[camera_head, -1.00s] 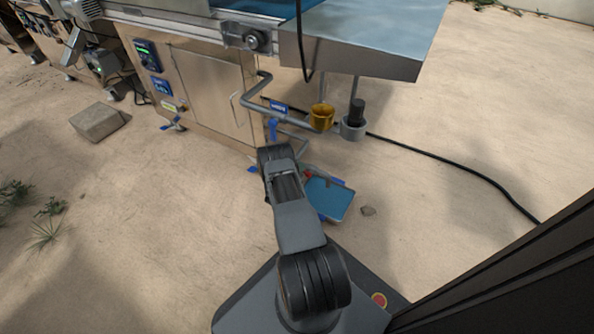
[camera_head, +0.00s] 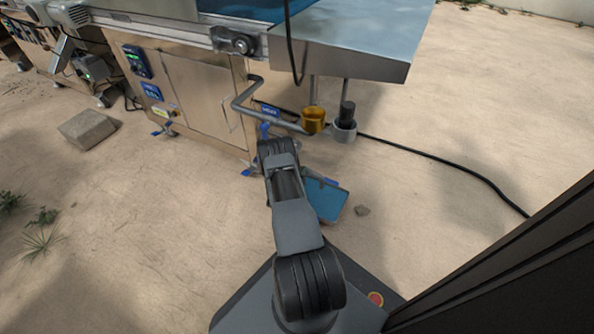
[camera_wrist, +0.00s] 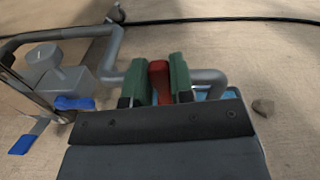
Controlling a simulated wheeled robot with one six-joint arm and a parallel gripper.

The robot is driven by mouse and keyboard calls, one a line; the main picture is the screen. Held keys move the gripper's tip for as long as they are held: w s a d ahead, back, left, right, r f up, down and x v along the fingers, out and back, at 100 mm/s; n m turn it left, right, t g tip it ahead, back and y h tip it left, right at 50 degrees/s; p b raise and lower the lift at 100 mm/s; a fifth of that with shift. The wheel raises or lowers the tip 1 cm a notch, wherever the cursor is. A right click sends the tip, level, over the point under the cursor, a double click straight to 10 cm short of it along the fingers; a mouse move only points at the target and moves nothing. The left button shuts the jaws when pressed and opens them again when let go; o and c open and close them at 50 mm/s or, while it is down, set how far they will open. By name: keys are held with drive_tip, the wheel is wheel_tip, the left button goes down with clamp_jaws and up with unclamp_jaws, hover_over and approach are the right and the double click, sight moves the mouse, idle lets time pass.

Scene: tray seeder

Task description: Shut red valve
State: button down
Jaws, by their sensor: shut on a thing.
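The red valve handle (camera_wrist: 160,82) shows in the wrist view between the two green fingers of my gripper (camera_wrist: 161,80). The gripper is shut on it, one finger on each side. The handle sits at a grey pipe (camera_wrist: 208,78) that bends down on the right. The valve body is mostly hidden behind my fingers and wrist. In the head view my own arm covers the red valve and the gripper.
A blue tray (camera_head: 328,200) lies on the ground. A brass cup (camera_head: 313,121) and the steel cabinet (camera_head: 200,95) stand close by. A black cable (camera_head: 440,158) crosses the sand.

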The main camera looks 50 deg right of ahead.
drive_tip(key=shift+s+m, duration=0.4)
drive_tip(key=shift+m, duration=0.4)
drive_tip(key=shift+d, duration=0.1)
drive_tip(key=c, duration=1)
unclamp_jaws()
drive_tip(key=shift+p+v, duration=2.3)
drive_tip(key=shift+v, duration=4.6)
